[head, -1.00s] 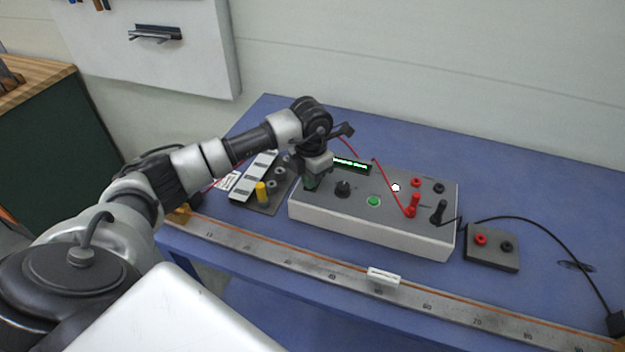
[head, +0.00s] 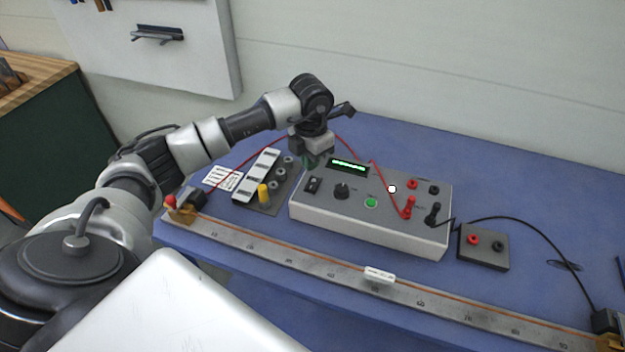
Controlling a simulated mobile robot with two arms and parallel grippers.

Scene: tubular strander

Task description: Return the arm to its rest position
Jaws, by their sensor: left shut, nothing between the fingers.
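My left arm reaches in from the left over the blue table. Its gripper (head: 312,160) points down and is shut and empty. It hangs above the back left part of the grey meter box (head: 375,232), clear of the rocker switch and the black knob on the box's top. The fingertips are dark and partly hard to make out against the box. My right gripper is not in view.
The box has a lit green display (head: 349,166), a green button (head: 370,203) and plugged red and black leads. A block with a yellow post (head: 263,194) stands left of it. A long ruler bar (head: 330,268) runs along the front. A small terminal block (head: 484,247) lies right.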

